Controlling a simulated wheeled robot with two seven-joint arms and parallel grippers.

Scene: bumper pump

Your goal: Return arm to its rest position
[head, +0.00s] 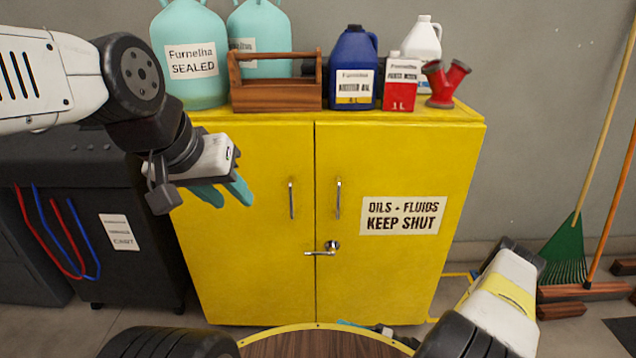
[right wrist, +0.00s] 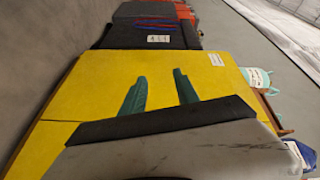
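My left arm comes in from the left in the head view. Its gripper (head: 228,197) hangs in front of the yellow cabinet's left door, with two teal fingers apart and nothing between them. My right arm is low at the right, and part of its gripper shows past the round wooden top. In the right wrist view my right gripper (right wrist: 160,76) has its two teal fingers spread and empty, with the yellow cabinet (right wrist: 85,85) behind them. The cabinet (head: 245,250) also stands in the head view, with both doors shut.
On the cabinet stand teal jugs (head: 190,35), a wooden toolbox (head: 275,97), a blue oil jug (head: 352,50), a red-and-white carton (head: 400,90) and a red fitting (head: 445,85). A dark cart (head: 150,245) is left. A round wooden top (head: 320,345) is near.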

